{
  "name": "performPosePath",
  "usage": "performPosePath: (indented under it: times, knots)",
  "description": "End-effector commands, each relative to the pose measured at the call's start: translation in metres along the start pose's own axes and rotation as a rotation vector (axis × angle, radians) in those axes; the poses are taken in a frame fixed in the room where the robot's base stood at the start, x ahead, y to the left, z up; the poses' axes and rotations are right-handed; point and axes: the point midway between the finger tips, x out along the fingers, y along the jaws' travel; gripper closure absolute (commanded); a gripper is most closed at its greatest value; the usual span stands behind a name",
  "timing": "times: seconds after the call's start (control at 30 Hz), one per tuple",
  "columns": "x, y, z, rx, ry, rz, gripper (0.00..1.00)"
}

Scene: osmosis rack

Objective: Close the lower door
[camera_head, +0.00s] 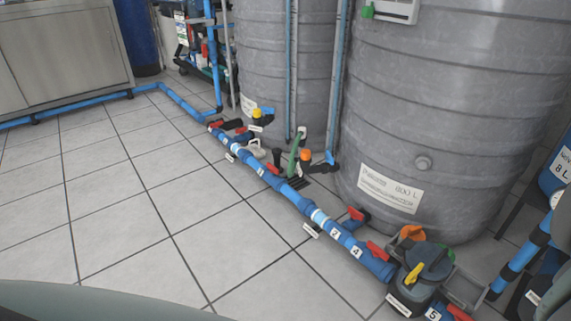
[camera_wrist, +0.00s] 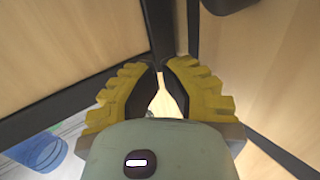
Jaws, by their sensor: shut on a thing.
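My gripper (camera_wrist: 160,70) is in the wrist view, with its yellow ribbed fingers drawn together at the tips. They close around the lower end of a narrow dark upright strip (camera_wrist: 159,30), which looks like a door's edge or frame. Pale wooden panels (camera_wrist: 75,50) with dark borders lie on both sides of it, and one of them may be the lower door. The contact is mostly hidden by the fingers. Neither the gripper nor a wooden door shows in the head view.
A blue cylindrical thing (camera_wrist: 40,150) stands at the lower left of the wrist view. In the head view, grey tanks (camera_head: 440,110), a blue pipe run (camera_head: 285,190) with red valves, and a pump (camera_head: 425,270) stand on the right. Tiled floor (camera_head: 130,210) is clear at left.

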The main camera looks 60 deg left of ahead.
Motion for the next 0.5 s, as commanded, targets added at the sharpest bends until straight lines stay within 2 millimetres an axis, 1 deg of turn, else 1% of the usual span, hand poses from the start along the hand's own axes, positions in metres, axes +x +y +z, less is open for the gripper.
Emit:
performPosePath:
  times: [0.03,0.2,0.5]
  knots:
    - [0.005,-0.006,0.003,0.002,0.002,-0.003,1.00]
    - [0.014,-0.016,0.003,0.001,0.000,-0.003,1.00]
    - [0.019,-0.021,0.001,-0.002,-0.002,-0.002,1.00]
